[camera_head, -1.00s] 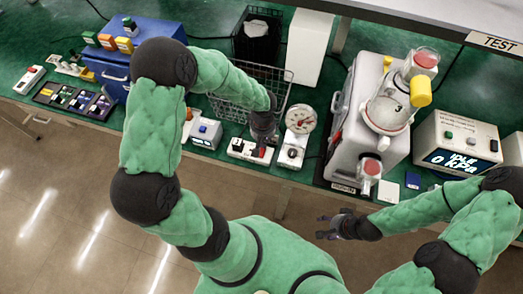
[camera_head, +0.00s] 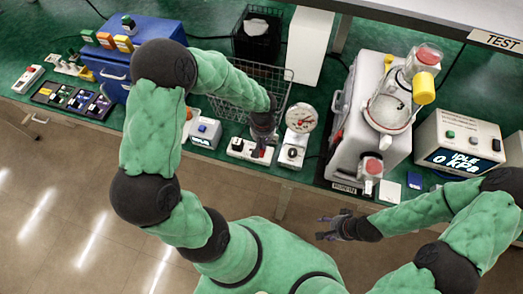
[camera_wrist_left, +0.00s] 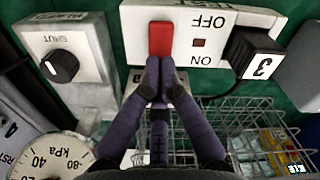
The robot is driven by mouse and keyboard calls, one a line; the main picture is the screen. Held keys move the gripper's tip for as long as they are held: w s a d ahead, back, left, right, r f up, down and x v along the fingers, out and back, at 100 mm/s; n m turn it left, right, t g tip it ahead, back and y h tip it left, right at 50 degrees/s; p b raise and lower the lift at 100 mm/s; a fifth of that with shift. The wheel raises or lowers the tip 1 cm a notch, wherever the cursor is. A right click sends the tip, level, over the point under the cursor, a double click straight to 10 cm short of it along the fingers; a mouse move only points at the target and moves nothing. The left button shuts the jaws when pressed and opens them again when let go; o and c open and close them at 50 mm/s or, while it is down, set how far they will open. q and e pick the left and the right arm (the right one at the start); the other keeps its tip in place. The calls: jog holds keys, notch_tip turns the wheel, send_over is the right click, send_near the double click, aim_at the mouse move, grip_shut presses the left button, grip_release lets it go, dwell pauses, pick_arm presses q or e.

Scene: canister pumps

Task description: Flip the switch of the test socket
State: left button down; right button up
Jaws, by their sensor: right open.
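The test socket is a white block (camera_wrist_left: 205,55) marked TEST, OFF and ON in the left wrist view. It has a red switch (camera_wrist_left: 162,38) and a black plug marked 3 (camera_wrist_left: 255,55) in it. My left gripper (camera_wrist_left: 160,75) has its fingertips together at the lower end of the red switch, on or just over it; contact cannot be told. It holds nothing. In the head view my left gripper (camera_head: 262,150) is over the white socket (camera_head: 240,148) and hides part of it. My right gripper (camera_head: 325,228) is open and empty, in front of the bench.
A white box with a dark knob (camera_wrist_left: 65,65) and a kPa gauge (camera_wrist_left: 50,155) stand beside the socket. A wire basket (camera_head: 285,90) is behind it. The grey pump (camera_head: 345,150) and a display reading IDLE 0 kPa (camera_head: 460,160) are to the right.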

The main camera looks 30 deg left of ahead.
pick_arm(q)
jog(key=shift+f+b, duration=0.6)
jog(key=shift+f, duration=0.1)
dwell(0.3)
jog(key=shift+r, duration=0.15)
jog(key=shift+r+p, duration=2.2)
jog(key=shift+r, duration=1.25)
